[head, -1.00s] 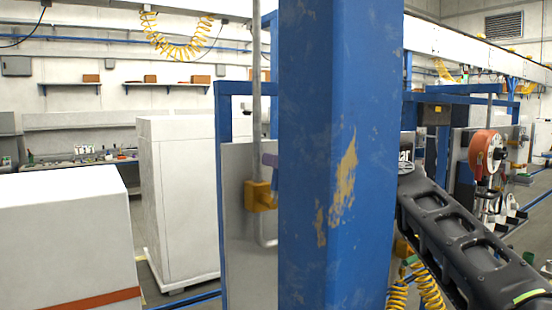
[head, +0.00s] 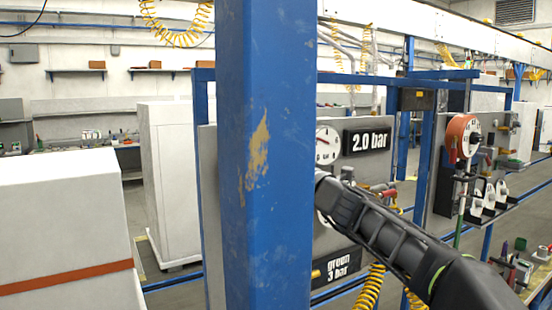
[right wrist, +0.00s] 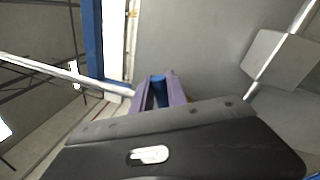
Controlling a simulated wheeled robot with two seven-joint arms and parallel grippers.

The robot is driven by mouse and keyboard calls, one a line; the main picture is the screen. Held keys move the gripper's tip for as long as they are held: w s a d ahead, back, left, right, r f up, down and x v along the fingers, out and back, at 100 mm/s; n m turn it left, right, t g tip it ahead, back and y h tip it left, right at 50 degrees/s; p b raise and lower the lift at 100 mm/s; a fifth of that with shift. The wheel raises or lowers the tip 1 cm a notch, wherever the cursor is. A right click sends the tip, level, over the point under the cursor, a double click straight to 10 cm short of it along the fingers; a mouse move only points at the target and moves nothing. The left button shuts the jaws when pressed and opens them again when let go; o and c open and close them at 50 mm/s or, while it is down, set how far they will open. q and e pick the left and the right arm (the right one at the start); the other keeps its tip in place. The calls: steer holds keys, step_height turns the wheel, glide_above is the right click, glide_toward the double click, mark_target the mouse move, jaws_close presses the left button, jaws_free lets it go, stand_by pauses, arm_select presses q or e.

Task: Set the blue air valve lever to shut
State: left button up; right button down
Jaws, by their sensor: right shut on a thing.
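The blue valve lever (right wrist: 159,88) shows in the right wrist view as a small blue piece between the two purple fingers of my right gripper (right wrist: 158,95). The fingers are closed on its sides. The lever's pivot and full length are hidden, so I cannot tell its angle. In the head view my right arm comes in from the right, and its gripper and the lever are hidden behind the blue post. The grey panel (head: 330,235) carries a round gauge (head: 327,145), a "2.0 bar" sign (head: 367,140) and a "green 3 bar" sign (head: 337,267). My left gripper is out of view.
A thick blue post (head: 265,200) stands close in front of the panel and blocks much of the view. Yellow coiled hoses (head: 370,288) hang below the panel. An orange reel (head: 463,137) is at the right. White cabinets (head: 170,180) stand at the left.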

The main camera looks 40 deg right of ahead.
steer(key=shift+d+f+m+h+b, duration=0.15)
steer(key=shift+f+m+h+b, duration=0.35)
steer(key=shift+m, duration=0.55)
steer(key=shift+d+f+m+h+b, duration=0.1)
steer(key=shift+f+m+b, duration=0.25)
steer(key=shift+f+m, duration=0.55)
steer(key=shift+d+f+m+h+b, duration=0.15)
steer(key=shift+f+m+h+b, duration=0.25)
steer(key=shift+m, duration=0.75)
steer(key=shift+f, duration=0.1)
steer(key=c, duration=1.3)
jaws_free()
steer(key=shift+s, duration=0.1)
steer(key=d+b+v, duration=0.1)
steer(key=v, duration=0.6)
steer(key=shift+s+a, duration=0.4)
steer(key=shift+a, duration=0.1)
steer(key=shift+f, duration=0.1)
